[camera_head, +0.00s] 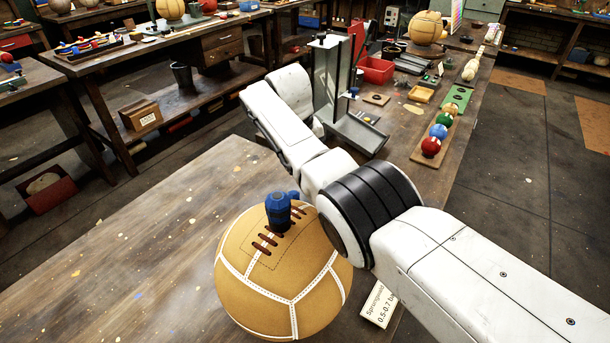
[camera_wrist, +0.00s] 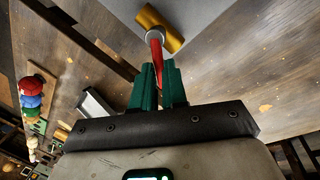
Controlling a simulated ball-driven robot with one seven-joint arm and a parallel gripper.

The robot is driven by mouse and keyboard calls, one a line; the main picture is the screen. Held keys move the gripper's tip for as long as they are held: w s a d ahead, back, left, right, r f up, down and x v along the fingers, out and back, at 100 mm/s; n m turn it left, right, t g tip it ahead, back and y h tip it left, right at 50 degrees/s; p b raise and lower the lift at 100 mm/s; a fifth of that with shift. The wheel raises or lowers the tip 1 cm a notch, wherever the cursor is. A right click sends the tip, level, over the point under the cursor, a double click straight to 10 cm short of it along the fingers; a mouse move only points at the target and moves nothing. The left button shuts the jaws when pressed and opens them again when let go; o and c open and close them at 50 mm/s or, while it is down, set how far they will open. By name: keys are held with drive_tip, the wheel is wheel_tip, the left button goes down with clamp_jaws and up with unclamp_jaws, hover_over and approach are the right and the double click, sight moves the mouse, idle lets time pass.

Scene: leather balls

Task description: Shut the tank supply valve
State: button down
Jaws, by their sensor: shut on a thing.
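In the wrist view, my gripper (camera_wrist: 160,78) has two green fingers closed on a red valve lever (camera_wrist: 156,52). The lever runs from between the fingertips to a round grey hub. The hub sits on a brass-coloured valve body (camera_wrist: 160,28), and the lever lies at an angle to that body, not in line with it. A pale grey surface (camera_wrist: 195,12) lies behind the valve; I cannot tell if it is the tank. In the head view I cannot make out the valve or my fingers.
A tan leather ball (camera_head: 285,285) with a blue device (camera_head: 282,212) on top sits on the near wooden bench (camera_head: 150,250). A grey upright stand (camera_head: 335,85), a red bin (camera_head: 376,69) and a row of coloured balls (camera_head: 439,131) occupy the bench behind. The near bench's left part is clear.

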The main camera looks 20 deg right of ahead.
drive_tip(key=m+b, duration=0.1)
drive_tip(key=b, duration=0.1)
drive_tip(key=d+m+b, duration=0.1)
drive_tip(key=m+b, duration=0.1)
drive_tip(key=shift+f+g+b, duration=0.3)
drive_tip(key=shift+f, duration=0.1)
drive_tip(key=m+b, duration=0.2)
drive_tip(key=b, duration=0.1)
drive_tip(key=shift+s+d+r+m, duration=0.1)
drive_tip(key=shift+d+r+m, duration=0.2)
drive_tip(key=shift+d, duration=0.1)
drive_tip(key=shift+s+d+r+m+g+y+b, duration=0.1)
drive_tip(key=shift+d+m+g+y+b, duration=0.15)
drive_tip(key=shift+m, duration=0.3)
drive_tip(key=shift+s+d+m+g+y+b, duration=0.15)
drive_tip(key=shift+m+b, duration=0.15)
drive_tip(key=shift+m, duration=0.25)
drive_tip(key=shift+s+d+m, duration=0.15)
drive_tip(key=shift+m, duration=1.05)
drive_tip(key=c, duration=1.2)
unclamp_jaws()
drive_tip(key=shift+o, duration=0.2)
